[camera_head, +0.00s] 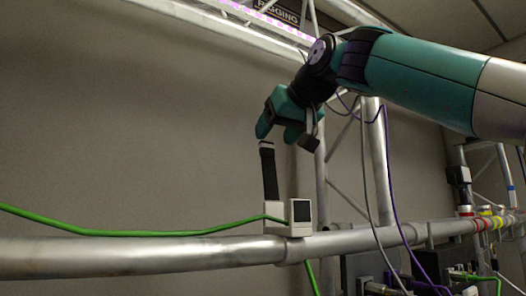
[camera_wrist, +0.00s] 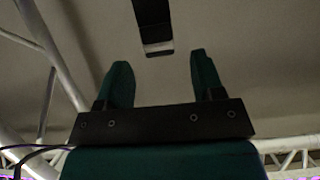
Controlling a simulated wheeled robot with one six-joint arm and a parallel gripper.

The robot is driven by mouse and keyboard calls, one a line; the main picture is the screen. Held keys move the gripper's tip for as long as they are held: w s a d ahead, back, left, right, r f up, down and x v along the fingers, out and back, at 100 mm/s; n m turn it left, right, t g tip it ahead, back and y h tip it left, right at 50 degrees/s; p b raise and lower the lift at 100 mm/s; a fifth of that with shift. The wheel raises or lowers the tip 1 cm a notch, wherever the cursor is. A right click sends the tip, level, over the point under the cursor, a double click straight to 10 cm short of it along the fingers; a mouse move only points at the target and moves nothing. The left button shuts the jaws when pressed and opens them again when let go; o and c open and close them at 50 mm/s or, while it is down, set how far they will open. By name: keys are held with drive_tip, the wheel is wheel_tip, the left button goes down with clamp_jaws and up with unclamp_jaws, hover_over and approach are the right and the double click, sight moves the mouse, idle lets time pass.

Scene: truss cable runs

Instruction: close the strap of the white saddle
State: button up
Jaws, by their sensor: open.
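The white saddle (camera_head: 300,214) sits on the horizontal metal tube (camera_head: 180,256) in the head view, with a black square face on its right part. Its black strap (camera_head: 268,174) stands up, nearly vertical, from the left part and ends in a pale tip; the strap is open. The green cable (camera_head: 130,233) runs along the tube into the saddle. My gripper (camera_head: 278,134) is open and empty just above the strap's tip. In the wrist view the strap (camera_wrist: 152,18) and its pale end lie ahead of my gripper (camera_wrist: 161,68), between the lines of the two fingers, apparently clear of both.
Purple and grey cables (camera_head: 388,165) hang at the right, near upright truss tubes (camera_head: 376,160). Red and yellow bands (camera_head: 484,222) mark the tube at far right, above dark boxes. The space left of the strap is clear against a plain wall.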

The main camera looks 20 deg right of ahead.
sight(268, 144)
drive_tip(key=p+x, duration=0.1)
drive_tip(key=x, duration=0.5)
drive_tip(key=shift+w+f+p, duration=0.15)
drive_tip(key=shift+w+p, duration=0.1)
drive_tip(key=shift+p, duration=0.1)
drive_tip(key=shift+c, duration=0.4)
clamp_jaws()
